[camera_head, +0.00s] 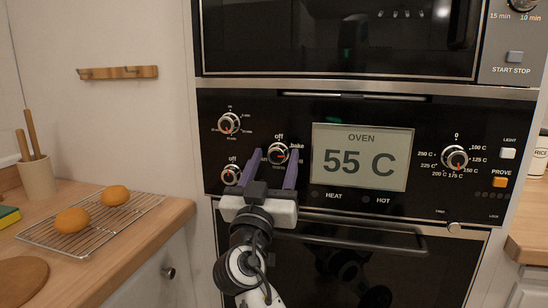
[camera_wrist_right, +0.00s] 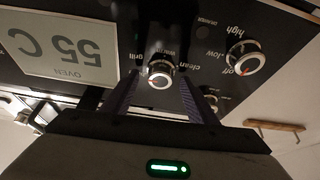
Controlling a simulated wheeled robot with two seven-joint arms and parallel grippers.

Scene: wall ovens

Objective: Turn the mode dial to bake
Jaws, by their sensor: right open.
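The mode dial (camera_head: 278,153) is a round silver knob with a red mark on the black oven panel, left of the display. In the head view "off" is printed above it and "bake" to its right. Its red mark is too small to read surely. The dial also shows in the right wrist view (camera_wrist_right: 160,74), where the panel appears upside down. My right gripper (camera_head: 272,160) is open, its two purple fingers pointing at the panel on either side of the dial; contact cannot be told. My left gripper is not in view.
Other dials sit close by at upper left (camera_head: 229,123) and lower left (camera_head: 231,175). The display (camera_head: 362,157) reads 55 C, with a temperature dial (camera_head: 455,158) to its right. The oven handle (camera_head: 350,240) runs below. A cooling rack (camera_head: 92,222) with buns stands on the left counter.

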